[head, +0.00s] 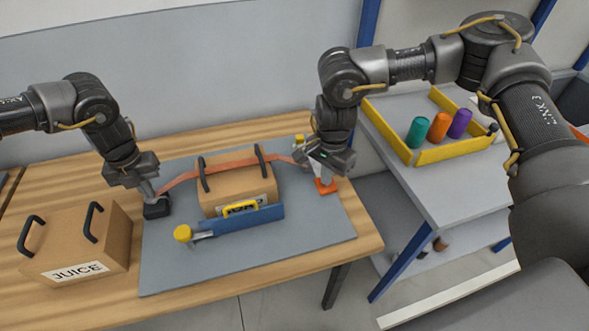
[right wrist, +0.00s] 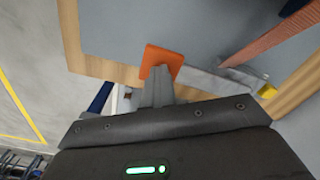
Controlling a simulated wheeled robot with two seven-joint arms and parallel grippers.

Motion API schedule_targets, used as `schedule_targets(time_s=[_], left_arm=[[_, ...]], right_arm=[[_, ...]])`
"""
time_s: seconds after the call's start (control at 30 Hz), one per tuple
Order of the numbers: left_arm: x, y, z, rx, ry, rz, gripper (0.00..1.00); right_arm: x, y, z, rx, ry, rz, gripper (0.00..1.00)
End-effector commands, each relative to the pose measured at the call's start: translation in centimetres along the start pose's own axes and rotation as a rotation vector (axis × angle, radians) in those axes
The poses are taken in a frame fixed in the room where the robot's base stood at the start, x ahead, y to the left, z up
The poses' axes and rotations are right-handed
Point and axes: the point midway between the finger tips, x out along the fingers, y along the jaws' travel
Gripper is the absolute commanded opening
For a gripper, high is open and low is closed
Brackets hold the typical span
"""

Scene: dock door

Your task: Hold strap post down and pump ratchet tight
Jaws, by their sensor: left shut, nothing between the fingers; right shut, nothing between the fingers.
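An orange strap (head: 232,162) runs over a cardboard box (head: 232,185) on the grey mat. Its left end reaches a small black block (head: 157,210), which looks like the strap post. My left gripper (head: 151,196) is shut just above that block; I cannot tell whether it touches. At the strap's right end is a grey ratchet lever with an orange handle (head: 326,187). The right wrist view shows this orange handle (right wrist: 162,60) and part of the strap (right wrist: 275,42). My right gripper (head: 322,172) is shut, its fingertips (right wrist: 158,78) at the orange handle, with nothing between them.
A blue holder with a yellow handle (head: 240,209) and a yellow-headed mallet (head: 184,234) lie in front of the box. A JUICE box (head: 80,248) stands at left. A side table (head: 440,183) bears a yellow-walled tray (head: 445,152) with coloured cylinders.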

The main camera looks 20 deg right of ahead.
Motion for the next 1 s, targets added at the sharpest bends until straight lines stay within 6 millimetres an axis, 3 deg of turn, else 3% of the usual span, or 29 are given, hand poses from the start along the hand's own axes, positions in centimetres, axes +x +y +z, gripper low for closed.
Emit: schedule_targets(time_s=[0.5,0.77,1.0], left_arm=[[0.2,0.1,-0.1,0.000,0.004,0.002,0.00],[0.2,0.1,-0.1,0.000,0.005,0.002,0.00],[0.2,0.1,-0.1,0.000,0.005,0.002,0.00]], right_arm=[[1.6,0.0,-0.1,0.001,0.002,-0.001,0.00],[1.4,-0.1,-0.1,0.001,0.002,-0.002,0.00],[-0.2,-0.1,-0.1,0.002,0.002,-0.005,0.00]])
